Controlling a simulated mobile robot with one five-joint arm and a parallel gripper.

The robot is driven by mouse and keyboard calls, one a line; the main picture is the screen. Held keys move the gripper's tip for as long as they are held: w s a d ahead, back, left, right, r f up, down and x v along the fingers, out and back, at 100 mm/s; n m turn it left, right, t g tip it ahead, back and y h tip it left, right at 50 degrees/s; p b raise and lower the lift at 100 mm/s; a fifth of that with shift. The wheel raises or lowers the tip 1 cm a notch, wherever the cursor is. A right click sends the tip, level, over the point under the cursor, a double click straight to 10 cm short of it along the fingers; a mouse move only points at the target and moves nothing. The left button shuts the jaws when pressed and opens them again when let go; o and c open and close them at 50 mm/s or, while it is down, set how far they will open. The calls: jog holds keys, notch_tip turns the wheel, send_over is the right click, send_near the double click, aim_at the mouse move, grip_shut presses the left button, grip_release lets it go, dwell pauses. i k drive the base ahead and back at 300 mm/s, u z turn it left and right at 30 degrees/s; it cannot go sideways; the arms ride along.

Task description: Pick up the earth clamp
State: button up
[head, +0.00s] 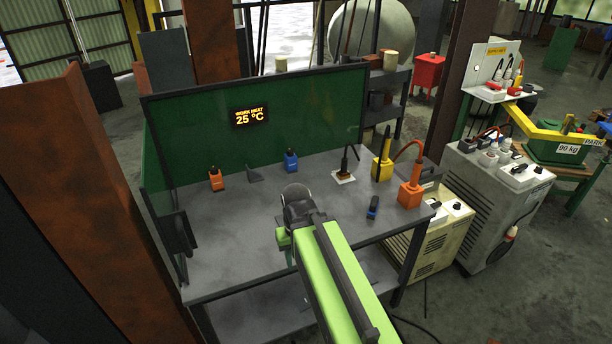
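My green arm reaches from the bottom of the head view over the grey bench (240,245). Its dark end, my gripper (297,200), is above the middle of the bench. Its fingers cannot be made out, and nothing is visibly held. I cannot tell for sure which item is the earth clamp. A small blue and black item (372,207) lies on the bench right of my gripper. An orange holder (410,194) with a cabled tool and a yellow holder (382,168) with a dark handle stand at the bench's right end. A dark cabled item sits on a white pad (344,177).
A green screen (200,140) with a "WORK HEAT 25 °C" display (250,117) closes the bench's back. An orange block (216,180), a dark angled piece (254,174) and a blue block (291,160) stand before it. Cream (445,235) and grey (490,200) machines stand right. The bench's front left is clear.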

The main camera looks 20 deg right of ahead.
aim_at(343, 174)
jog(key=u, duration=1)
jog(key=k, duration=0.15)
jog(key=u, duration=2.5)
jog(key=k, duration=2.5)
jog(key=z, duration=1)
jog(key=i, duration=1)
